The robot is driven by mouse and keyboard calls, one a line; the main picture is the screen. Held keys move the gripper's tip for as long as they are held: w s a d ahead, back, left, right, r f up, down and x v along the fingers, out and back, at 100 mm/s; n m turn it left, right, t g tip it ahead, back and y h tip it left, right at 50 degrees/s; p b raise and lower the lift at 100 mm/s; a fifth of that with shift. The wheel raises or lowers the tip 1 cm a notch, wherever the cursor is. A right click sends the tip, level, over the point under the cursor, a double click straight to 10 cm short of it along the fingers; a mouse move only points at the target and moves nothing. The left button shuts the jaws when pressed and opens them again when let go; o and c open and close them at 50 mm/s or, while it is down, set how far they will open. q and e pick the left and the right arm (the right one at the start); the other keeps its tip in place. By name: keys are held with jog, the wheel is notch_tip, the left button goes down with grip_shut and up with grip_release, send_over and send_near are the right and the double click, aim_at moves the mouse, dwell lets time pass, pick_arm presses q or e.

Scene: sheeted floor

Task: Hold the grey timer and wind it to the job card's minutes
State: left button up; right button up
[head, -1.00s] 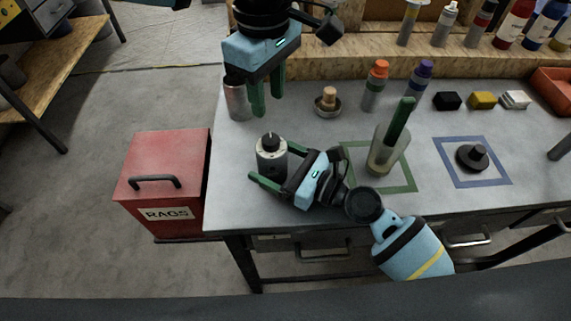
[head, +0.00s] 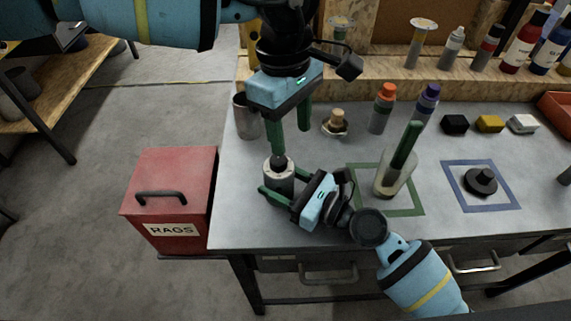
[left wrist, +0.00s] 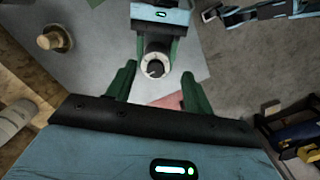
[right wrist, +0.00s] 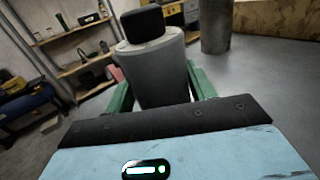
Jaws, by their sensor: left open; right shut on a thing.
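The grey timer (head: 279,182) is a short upright cylinder with a black knob on top, near the bench's left front. My right gripper (head: 277,191) is shut on its body from the front right. In the right wrist view the timer (right wrist: 152,78) stands between the green fingers, its black knob (right wrist: 143,23) above them. My left gripper (head: 291,140) is open, pointing down, one fingertip close to the knob in the head view. In the left wrist view the timer's pale dial (left wrist: 155,66) lies beyond and between the open fingers. Dial marks are too small to read; I see no job card.
A metal cup (head: 246,118) and a small dish with a wooden-topped piece (head: 336,123) stand behind the timer. A red rags bin (head: 170,190) stands left of the bench.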

pick_arm(q)
jog(key=s+d+f+m+g+h, duration=0.1)
jog(key=s+d+f+g+h, duration=0.15)
jog(key=s+d, duration=0.25)
jog(key=n+t+h, duration=0.7)
jog(key=n+h, duration=0.4)
jog(key=h, duration=0.3)
send_near(287, 159)
jog(key=x, duration=1)
jog(key=shift+w+d+f, duration=0.15)
jog(key=shift+w+f, duration=0.1)
jog(key=shift+f, duration=0.05)
jog(key=c, duration=1)
